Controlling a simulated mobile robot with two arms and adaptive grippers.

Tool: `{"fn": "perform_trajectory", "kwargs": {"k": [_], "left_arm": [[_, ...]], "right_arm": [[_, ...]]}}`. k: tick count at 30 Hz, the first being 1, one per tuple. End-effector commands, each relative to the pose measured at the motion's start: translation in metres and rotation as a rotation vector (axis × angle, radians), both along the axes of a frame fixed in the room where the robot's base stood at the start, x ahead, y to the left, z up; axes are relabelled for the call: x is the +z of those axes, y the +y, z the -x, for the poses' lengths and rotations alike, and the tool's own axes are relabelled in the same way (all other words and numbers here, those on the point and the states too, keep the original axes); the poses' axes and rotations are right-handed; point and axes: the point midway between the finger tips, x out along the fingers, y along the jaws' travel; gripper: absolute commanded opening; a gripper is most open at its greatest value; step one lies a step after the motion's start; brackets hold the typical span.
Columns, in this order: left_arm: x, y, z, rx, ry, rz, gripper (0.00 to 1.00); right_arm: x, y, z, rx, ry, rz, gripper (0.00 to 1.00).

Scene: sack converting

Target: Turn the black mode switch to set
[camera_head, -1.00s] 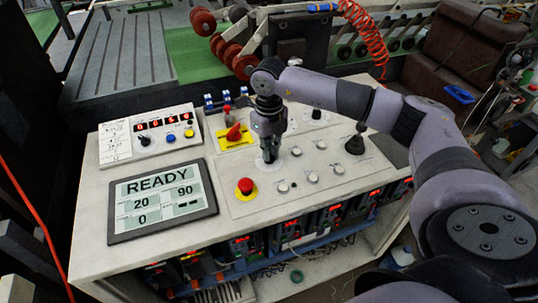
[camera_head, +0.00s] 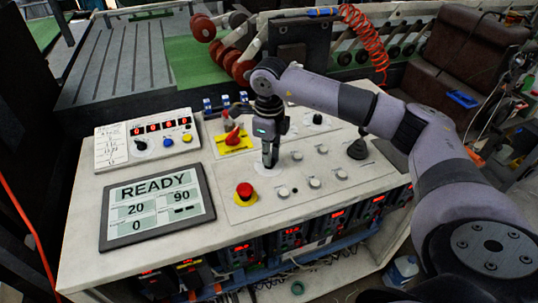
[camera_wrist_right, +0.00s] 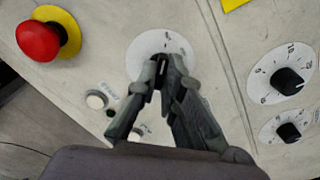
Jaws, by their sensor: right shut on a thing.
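My right gripper (camera_head: 268,165) points down at the white control panel (camera_head: 225,205), over a white round dial plate. In the right wrist view, the fingertips of my right gripper (camera_wrist_right: 163,64) close on the black mode switch (camera_wrist_right: 164,58) at the middle of its white dial plate (camera_wrist_right: 142,48). The fingers hide most of the switch, and I cannot read which mark it points to. In the head view the switch is hidden behind the gripper. My left gripper is not in view.
A red emergency button (camera_head: 244,190) on a yellow base sits left of the gripper. A red rotary handle (camera_head: 233,137) stands behind it. Small white buttons (camera_head: 283,191) lie in front, and a black joystick (camera_head: 358,148) stands right. A screen (camera_head: 158,206) reads READY.

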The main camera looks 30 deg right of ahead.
Motion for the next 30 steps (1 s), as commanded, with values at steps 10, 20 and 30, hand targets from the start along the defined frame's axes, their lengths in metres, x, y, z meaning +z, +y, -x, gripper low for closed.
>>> {"fn": "perform_trajectory", "kwargs": {"k": [10,20,30], "left_arm": [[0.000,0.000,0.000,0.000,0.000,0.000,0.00],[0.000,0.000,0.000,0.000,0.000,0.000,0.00],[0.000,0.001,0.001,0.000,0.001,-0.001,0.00]], "right_arm": [[0.001,0.000,-0.001,0.000,-0.004,0.001,0.17],[0.000,0.000,0.000,0.000,-0.001,0.000,0.28],[0.024,0.000,-0.001,0.000,-0.005,-0.001,0.28]]}}
